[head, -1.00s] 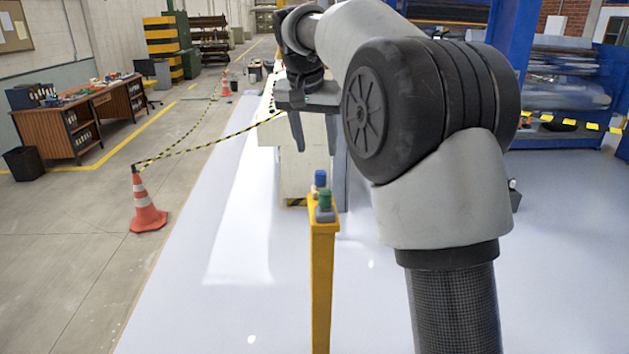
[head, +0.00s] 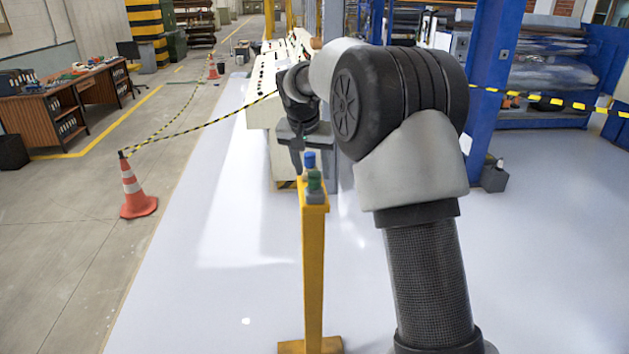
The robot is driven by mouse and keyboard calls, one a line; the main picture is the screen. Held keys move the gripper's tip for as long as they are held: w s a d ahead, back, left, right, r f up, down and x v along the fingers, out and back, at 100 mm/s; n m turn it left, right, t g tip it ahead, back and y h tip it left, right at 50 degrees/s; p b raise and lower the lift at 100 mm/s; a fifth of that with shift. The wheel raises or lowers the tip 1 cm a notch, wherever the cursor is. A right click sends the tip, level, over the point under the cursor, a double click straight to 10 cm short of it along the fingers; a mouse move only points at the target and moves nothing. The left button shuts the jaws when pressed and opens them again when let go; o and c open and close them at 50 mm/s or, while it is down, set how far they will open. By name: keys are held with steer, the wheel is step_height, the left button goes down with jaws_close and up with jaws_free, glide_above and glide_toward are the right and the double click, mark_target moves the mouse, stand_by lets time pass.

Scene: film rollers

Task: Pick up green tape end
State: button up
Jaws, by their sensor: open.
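A small green piece (head: 314,182), which looks like the green tape end, stands upright on a grey base on top of a yellow post (head: 314,255). A similar blue piece (head: 309,160) stands just behind it on the same post top. My gripper (head: 304,150) points down beyond the post, just above and behind the blue piece in the picture. It is open and holds nothing that I can see. One finger shows clearly at the left; the other is partly hidden. The gripper looks apart from the green piece.
A cream control console (head: 258,110) stands behind my gripper. A striped barrier tape (head: 205,128) runs from an orange cone (head: 136,190) at left towards the console. Blue machine frames (head: 490,90) stand at right. The pale floor (head: 230,270) around the post is clear.

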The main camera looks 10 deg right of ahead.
mark_target(314, 174)
steer(key=shift+x, duration=1.5)
steer(key=shift+s, duration=0.1)
jaws_close()
steer(key=shift+r, duration=0.1)
step_height(314, 174, up, 10)
steer(key=shift+f, duration=0.1)
